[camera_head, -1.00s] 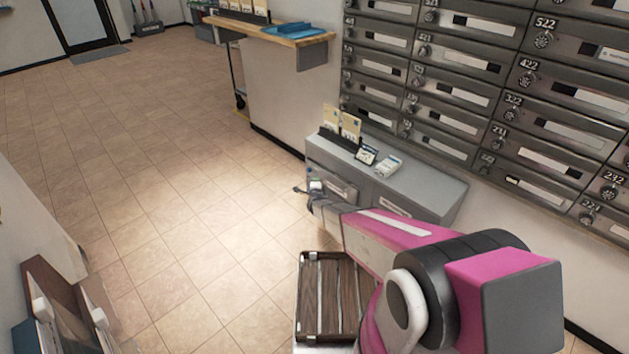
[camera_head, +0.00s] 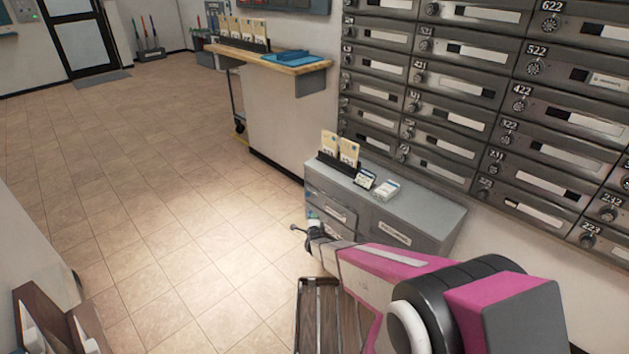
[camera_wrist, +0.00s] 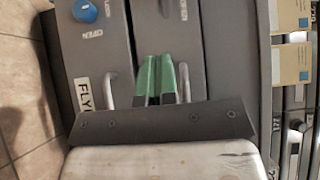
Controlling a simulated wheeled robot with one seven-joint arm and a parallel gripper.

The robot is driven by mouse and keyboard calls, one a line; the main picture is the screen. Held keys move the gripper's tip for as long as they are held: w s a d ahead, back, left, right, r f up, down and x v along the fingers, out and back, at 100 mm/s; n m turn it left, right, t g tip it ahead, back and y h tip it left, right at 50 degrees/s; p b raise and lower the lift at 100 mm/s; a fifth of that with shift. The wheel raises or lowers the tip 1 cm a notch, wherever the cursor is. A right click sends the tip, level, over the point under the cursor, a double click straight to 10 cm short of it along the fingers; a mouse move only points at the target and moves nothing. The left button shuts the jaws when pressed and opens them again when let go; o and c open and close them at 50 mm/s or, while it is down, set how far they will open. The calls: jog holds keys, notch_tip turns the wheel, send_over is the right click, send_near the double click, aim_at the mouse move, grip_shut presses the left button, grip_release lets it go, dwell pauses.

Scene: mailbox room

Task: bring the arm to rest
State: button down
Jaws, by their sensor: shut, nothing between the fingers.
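My gripper (camera_wrist: 156,82) shows in the wrist view with its two green-tipped fingers together and nothing between them. It points toward the front of a grey cabinet (camera_wrist: 85,60) with handles and a blue knob (camera_wrist: 86,11). In the head view my arm reaches out from the lower right, and my gripper (camera_head: 300,230) is at its far end, small and partly hidden, in front of the grey cabinet (camera_head: 425,215). I cannot tell the exact gap between my fingers and the cabinet.
A wooden slatted tray (camera_head: 318,315) lies below my arm. Card holders (camera_head: 338,150) stand on the cabinet top. Grey mailboxes (camera_head: 460,95) cover the right wall. A wooden counter (camera_head: 270,55) stands behind. Tiled floor (camera_head: 170,190) is open to the left.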

jog(key=shift+r, duration=0.15)
jog(key=s+d+r+n+g+y, duration=0.25)
jog(key=r+n+g, duration=0.2)
jog(key=r, duration=0.35)
jog(key=s+d+r+n+g, duration=0.4)
jog(key=s+r, duration=0.3)
jog(key=s, duration=0.2)
jog(key=s+d+r+n+g+h, duration=0.1)
jog(key=s+d+r+n+g, duration=0.4)
jog(key=s, duration=0.4)
jog(key=s+d+r+n+g+h, duration=0.1)
jog(key=s+d+r+n+g, duration=0.3)
jog(key=s+d+r, duration=0.4)
jog(key=shift+s+r, duration=0.35)
jog(key=shift+s, duration=0.65)
jog(key=shift+d+n+h, duration=0.1)
jog(key=shift+n+h, duration=0.15)
